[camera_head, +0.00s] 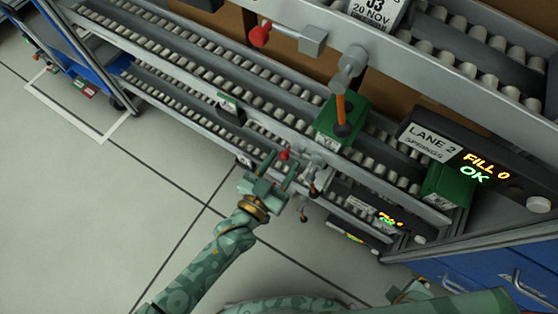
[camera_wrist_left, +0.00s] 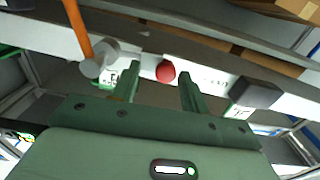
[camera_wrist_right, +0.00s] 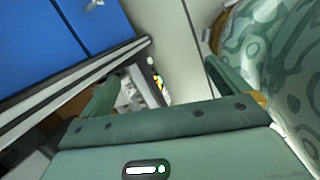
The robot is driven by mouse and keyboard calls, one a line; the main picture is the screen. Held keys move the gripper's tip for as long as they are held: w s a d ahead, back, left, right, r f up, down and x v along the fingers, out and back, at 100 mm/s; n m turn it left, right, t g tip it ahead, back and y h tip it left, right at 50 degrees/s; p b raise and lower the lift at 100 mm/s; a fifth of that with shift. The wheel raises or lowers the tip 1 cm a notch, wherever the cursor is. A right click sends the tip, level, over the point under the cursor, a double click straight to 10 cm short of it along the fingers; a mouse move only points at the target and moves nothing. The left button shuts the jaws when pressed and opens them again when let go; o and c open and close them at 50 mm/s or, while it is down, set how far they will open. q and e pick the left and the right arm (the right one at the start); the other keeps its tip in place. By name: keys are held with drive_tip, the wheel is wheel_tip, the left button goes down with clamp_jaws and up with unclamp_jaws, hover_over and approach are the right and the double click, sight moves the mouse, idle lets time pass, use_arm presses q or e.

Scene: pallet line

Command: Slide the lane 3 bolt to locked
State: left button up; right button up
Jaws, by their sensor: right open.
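A small red bolt knob (camera_head: 284,154) sits on the rail of the lower lane, beside a grey block; I cannot read that lane's number. My left gripper (camera_head: 276,168) is right at this knob, fingers pointing to it. In the left wrist view the red knob (camera_wrist_left: 165,71) shows between the two open fingertips, a little beyond them, with nothing held. My right gripper (camera_wrist_right: 160,90) is open and empty, away from the rails, beside a blue cabinet.
Another red knob (camera_head: 260,35) is on the upper rail. An orange-handled lever (camera_head: 341,110) stands by a green box (camera_head: 335,128). A "LANE 2 SPRINGS" display (camera_head: 450,148) and a lower display (camera_head: 378,212) are at right.

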use_arm(q)
drive_tip(key=shift+a, duration=0.15)
use_arm(e)
drive_tip(key=shift+w+r, duration=0.1)
use_arm(q)
drive_tip(key=p+v, duration=0.4)
drive_tip(key=v, duration=1.2)
drive_tip(key=shift+p, duration=0.3)
use_arm(e)
drive_tip(key=s+f+m+g+y, duration=0.1)
drive_tip(key=s+f, duration=0.8)
drive_tip(key=s, duration=0.5)
drive_tip(key=shift+s+a+f+m+g+y, duration=0.3)
drive_tip(key=shift+a+f+g+y, duration=0.1)
